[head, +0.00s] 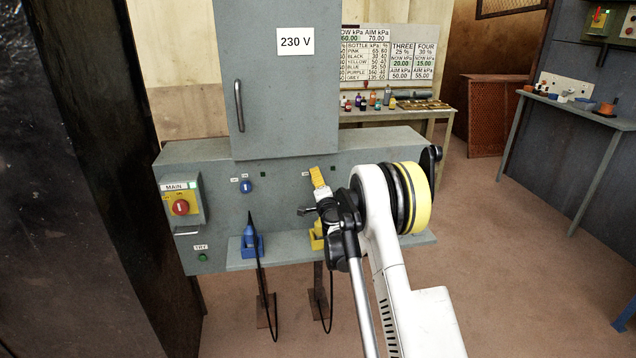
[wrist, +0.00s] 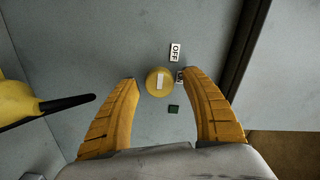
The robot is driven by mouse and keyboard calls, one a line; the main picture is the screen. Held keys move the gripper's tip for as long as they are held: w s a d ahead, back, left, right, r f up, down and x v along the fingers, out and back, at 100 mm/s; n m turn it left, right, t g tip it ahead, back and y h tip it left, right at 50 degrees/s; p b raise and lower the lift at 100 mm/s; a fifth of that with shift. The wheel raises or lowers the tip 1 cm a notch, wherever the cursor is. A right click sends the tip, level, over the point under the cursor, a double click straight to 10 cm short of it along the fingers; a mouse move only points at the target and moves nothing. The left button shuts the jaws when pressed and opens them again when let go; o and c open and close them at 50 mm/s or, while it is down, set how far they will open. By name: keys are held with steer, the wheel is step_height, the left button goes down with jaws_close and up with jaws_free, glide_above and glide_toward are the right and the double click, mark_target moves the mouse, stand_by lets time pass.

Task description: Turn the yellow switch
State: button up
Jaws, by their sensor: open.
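The yellow switch (wrist: 159,81) is a round knob with a white bar mark, on the grey panel in the wrist view. A label reading OFF (wrist: 175,52) is beside it. My gripper (wrist: 160,82) is open, with one yellow finger on each side of the knob; I cannot tell if either finger touches it. In the head view my gripper (head: 318,178) is at the front of the grey panel (head: 280,165), and my gripper and arm hide the yellow switch there.
A blue switch (head: 246,187) and a red MAIN switch (head: 180,207) are left on the panel. A blue plug (head: 250,238) stands on the ledge. A yellow plug with a black cable end (wrist: 66,103) is left of my fingers. A grey cabinet (head: 275,100) rises above.

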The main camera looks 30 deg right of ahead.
steer(key=v, duration=1.2)
steer(key=shift+r, duration=0.15)
steer(key=s+a+r+n+g+y, duration=0.2)
steer(key=s+a+r+n+y, duration=0.35)
steer(key=a, duration=0.45)
steer(key=s+a+r+n+g+y, duration=0.1)
steer(key=s+a+r+n+y, duration=0.1)
steer(key=s+a+r+n, duration=0.4)
steer(key=s+a+n+g, duration=0.3)
steer(key=s+a+n, duration=0.1)
steer(key=s+a, duration=0.5)
steer(key=s+d+f+n+g+h, duration=0.1)
steer(key=s+f+g, duration=0.1)
steer(key=s, duration=0.7)
steer(key=s+d+f+n+g+h, duration=0.1)
steer(key=s+d+f+g, duration=0.1)
steer(key=s, duration=0.7)
steer(key=shift+d+f, duration=0.15)
steer(key=shift+f, duration=0.5)
